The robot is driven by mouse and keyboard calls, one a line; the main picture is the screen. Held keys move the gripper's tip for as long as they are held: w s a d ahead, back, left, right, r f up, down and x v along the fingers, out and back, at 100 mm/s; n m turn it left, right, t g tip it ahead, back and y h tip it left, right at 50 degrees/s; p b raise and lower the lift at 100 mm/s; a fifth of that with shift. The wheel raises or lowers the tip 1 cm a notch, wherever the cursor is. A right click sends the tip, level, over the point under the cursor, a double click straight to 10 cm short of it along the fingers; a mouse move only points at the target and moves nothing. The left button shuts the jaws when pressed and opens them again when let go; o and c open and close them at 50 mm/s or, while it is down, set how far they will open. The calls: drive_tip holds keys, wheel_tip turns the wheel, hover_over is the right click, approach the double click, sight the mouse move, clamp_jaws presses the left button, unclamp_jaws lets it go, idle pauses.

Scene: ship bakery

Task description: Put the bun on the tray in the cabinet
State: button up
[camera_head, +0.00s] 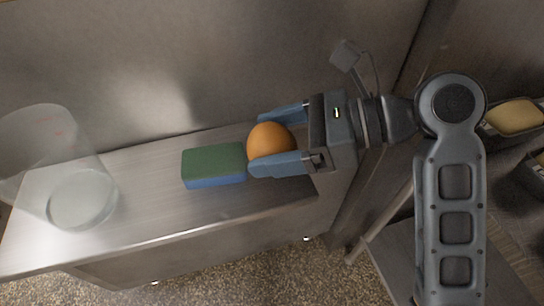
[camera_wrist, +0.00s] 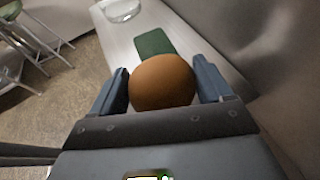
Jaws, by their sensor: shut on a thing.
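The bun (camera_head: 270,139) is round and orange-brown. My gripper (camera_head: 281,140) is shut on it, with one blue-grey finger on each side, at the right end of a metal counter. In the wrist view the bun (camera_wrist: 162,83) sits between the two fingers of my gripper (camera_wrist: 163,88). Whether the bun touches the counter is hard to tell. I cannot identify the cabinet or its tray with certainty.
A green and blue sponge (camera_head: 214,165) lies on the metal counter (camera_head: 150,215), just left of the bun. A clear container (camera_head: 82,197) stands at the counter's left end. Loaf-like items in dark pans (camera_head: 515,117) show at the right edge. A metal wall rises behind the counter.

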drive_tip(key=shift+a+f, duration=0.15)
drive_tip(key=shift+f, duration=1.95)
drive_tip(key=o, duration=1)
drive_tip(key=shift+f, duration=0.1)
